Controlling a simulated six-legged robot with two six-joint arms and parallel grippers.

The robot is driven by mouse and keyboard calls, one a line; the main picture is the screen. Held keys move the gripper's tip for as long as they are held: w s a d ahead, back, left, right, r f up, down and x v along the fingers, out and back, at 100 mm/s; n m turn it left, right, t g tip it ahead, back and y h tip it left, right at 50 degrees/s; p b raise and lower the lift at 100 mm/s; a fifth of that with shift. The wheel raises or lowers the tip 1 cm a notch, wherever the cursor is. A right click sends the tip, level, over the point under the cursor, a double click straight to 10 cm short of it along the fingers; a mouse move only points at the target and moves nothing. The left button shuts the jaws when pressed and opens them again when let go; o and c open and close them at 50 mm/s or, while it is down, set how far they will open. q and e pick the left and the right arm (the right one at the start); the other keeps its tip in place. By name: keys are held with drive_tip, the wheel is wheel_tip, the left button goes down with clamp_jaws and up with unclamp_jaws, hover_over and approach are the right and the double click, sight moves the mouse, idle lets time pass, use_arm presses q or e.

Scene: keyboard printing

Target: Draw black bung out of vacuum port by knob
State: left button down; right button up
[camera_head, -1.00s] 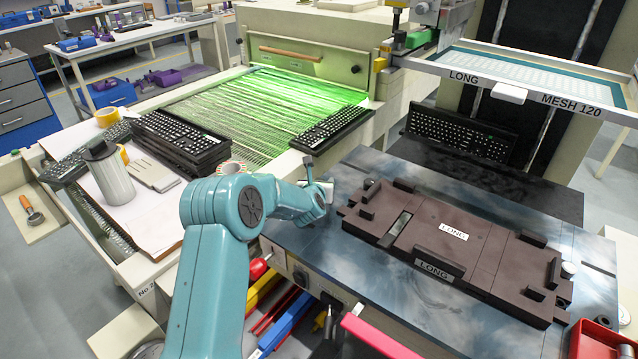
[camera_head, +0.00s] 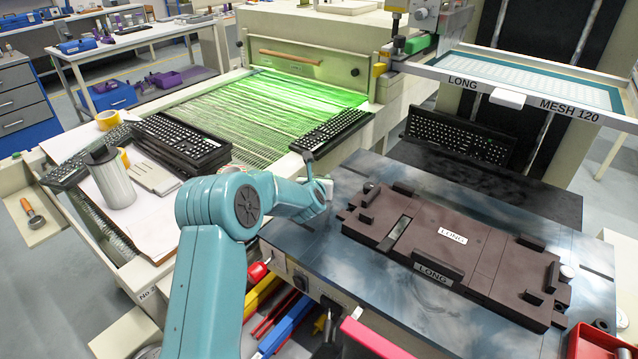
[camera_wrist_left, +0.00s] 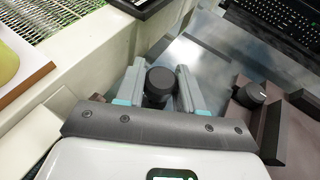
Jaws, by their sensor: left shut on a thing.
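In the left wrist view a black bung with a round knob (camera_wrist_left: 160,82) sits between the two grey fingers of my left gripper (camera_wrist_left: 158,90), which is shut on it. In the camera_head view my teal arm hides the bung and most of that gripper; only a pale part of the gripper (camera_head: 325,187) shows over the left edge of the blue-grey table. I cannot see the vacuum port, so I cannot tell whether the bung is still seated in it. My right gripper is not in view.
A brown fixture labelled LONG (camera_head: 455,245) lies on the table (camera_head: 350,262) right of my gripper. A dark knob on it (camera_wrist_left: 250,95) is close by. A conveyor (camera_head: 250,115) runs behind, with keyboards (camera_head: 185,140) at its side. A screen frame (camera_head: 520,92) hangs at the back right.

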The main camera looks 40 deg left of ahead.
use_arm(q)
drive_tip(key=shift+r, duration=0.3)
drive_tip(key=shift+r+p, duration=0.6)
drive_tip(key=shift+r, duration=1.4)
drive_tip(key=shift+f, duration=0.1)
